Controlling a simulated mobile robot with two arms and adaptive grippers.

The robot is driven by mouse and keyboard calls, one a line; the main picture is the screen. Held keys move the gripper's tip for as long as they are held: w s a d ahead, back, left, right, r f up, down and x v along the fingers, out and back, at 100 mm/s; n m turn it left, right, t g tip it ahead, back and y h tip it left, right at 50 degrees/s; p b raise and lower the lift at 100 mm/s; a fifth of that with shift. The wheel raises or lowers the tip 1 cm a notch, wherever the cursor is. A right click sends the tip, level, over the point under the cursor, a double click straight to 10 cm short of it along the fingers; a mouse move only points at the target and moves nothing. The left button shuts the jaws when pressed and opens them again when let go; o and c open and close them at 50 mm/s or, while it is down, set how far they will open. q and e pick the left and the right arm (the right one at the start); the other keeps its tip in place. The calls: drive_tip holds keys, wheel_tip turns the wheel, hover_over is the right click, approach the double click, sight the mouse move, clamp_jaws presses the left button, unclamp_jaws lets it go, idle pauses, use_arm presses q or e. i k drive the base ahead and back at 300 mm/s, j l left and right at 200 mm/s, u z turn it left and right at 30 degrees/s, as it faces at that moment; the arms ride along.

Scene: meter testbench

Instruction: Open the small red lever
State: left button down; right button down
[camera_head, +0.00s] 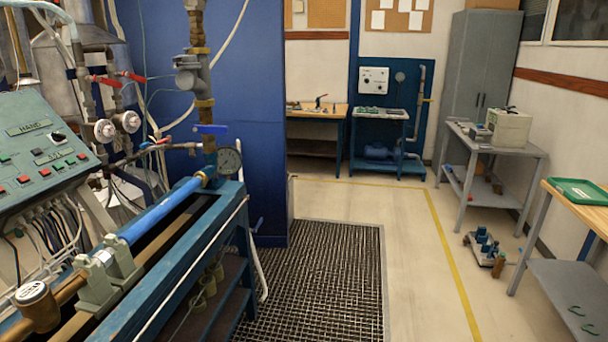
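Two small red levers show at the left in the head view, on thin vertical pipes above round white-faced gauges. The left red lever (106,80) slants slightly down to the right. The right red lever (132,76) also slants slightly down to the right. I cannot tell from here which one the task means, or whether either valve is open. Neither of my grippers is in view.
A green control panel (40,145) and a blue test bench (200,235) with a blue pipe fill the left foreground. A blue lever (211,129) sits on the vertical pipe above a gauge (229,160). A floor grating (320,275) and open floor lie right of the bench.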

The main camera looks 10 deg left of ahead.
sight(168, 139)
drive_tip(key=i+u, duration=0.4)
drive_tip(key=i+l+u, duration=0.1)
drive_tip(key=i+u, duration=0.3)
drive_tip(key=i, duration=0.25)
drive_tip(key=i+l+u, duration=0.3)
drive_tip(key=i+u, duration=0.15)
drive_tip(key=i+l+u, duration=0.15)
drive_tip(key=l, duration=0.25)
drive_tip(key=i+l+u, duration=0.15)
drive_tip(key=i+l, duration=0.25)
drive_tip(key=i+l+u, duration=0.15)
drive_tip(key=l, duration=0.3)
drive_tip(key=i, duration=0.05)
